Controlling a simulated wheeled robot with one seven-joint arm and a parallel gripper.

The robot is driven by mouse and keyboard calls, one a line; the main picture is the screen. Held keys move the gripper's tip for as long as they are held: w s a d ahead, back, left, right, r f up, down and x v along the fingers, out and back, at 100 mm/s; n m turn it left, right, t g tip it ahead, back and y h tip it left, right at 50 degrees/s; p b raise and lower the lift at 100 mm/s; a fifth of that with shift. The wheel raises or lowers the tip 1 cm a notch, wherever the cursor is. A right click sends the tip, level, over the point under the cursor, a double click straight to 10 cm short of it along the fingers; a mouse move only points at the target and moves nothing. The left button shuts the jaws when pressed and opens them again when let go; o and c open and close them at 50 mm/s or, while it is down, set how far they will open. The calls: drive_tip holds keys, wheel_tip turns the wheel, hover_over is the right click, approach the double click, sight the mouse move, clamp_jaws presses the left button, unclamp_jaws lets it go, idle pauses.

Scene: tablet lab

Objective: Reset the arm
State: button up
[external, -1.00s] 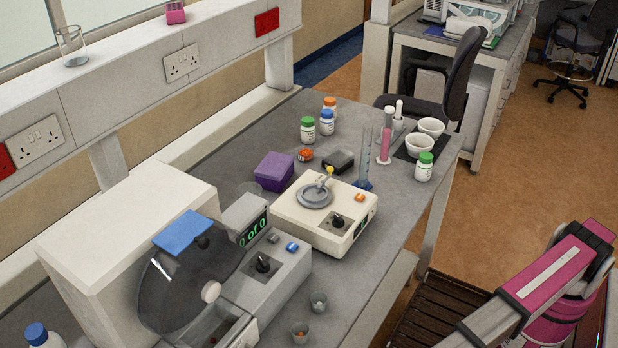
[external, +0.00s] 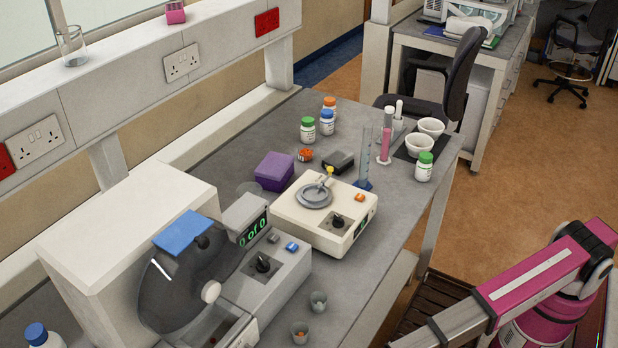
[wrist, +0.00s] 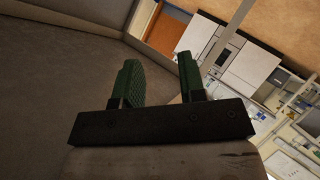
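My gripper (wrist: 158,82) shows in the wrist view with its two green fingers apart and nothing between them. It is open and empty. The wrist view looks tilted across the room, with a grey surface at the left and white cabinets (wrist: 240,70) at the right. In the external view my magenta and grey arm reaches in at the lower right, clear of the bench. My gripper is outside the external view.
The grey bench (external: 385,225) holds a machine with a dark disc (external: 190,285), a cream device (external: 290,215), a purple box (external: 273,170), several bottles, a blue cylinder (external: 364,165) and two white bowls. The brown floor (external: 520,150) is open right of the bench.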

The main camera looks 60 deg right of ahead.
drive_tip(key=w+d+f+t+h, duration=0.1)
drive_tip(key=w+d+f, duration=0.4)
drive_tip(key=d, duration=0.5)
drive_tip(key=w+d+f+h, duration=0.2)
drive_tip(key=w+d+f, duration=0.25)
drive_tip(key=d, duration=0.65)
drive_tip(key=w+d+f+t+h, duration=0.1)
drive_tip(key=w+d+f, duration=0.4)
drive_tip(key=d, duration=0.5)
drive_tip(key=s+d+m+g+h, duration=0.1)
drive_tip(key=d+m+g+h, duration=0.15)
drive_tip(key=d, duration=0.65)
drive_tip(key=s+d+f+m+g+h, duration=0.1)
drive_tip(key=d+m, duration=0.3)
drive_tip(key=d, duration=0.5)
drive_tip(key=s+d+m+g+h, duration=0.1)
drive_tip(key=d+m, duration=0.3)
drive_tip(key=d, duration=0.5)
drive_tip(key=s+d+r+m+g+h, duration=0.1)
drive_tip(key=s+d+m+g, duration=0.5)
drive_tip(key=s+d, duration=0.5)
drive_tip(key=d+m, duration=0.1)
drive_tip(key=d, duration=0.3)
drive_tip(key=shift+s+d+r+m, duration=0.25)
drive_tip(key=shift+s+m, duration=0.1)
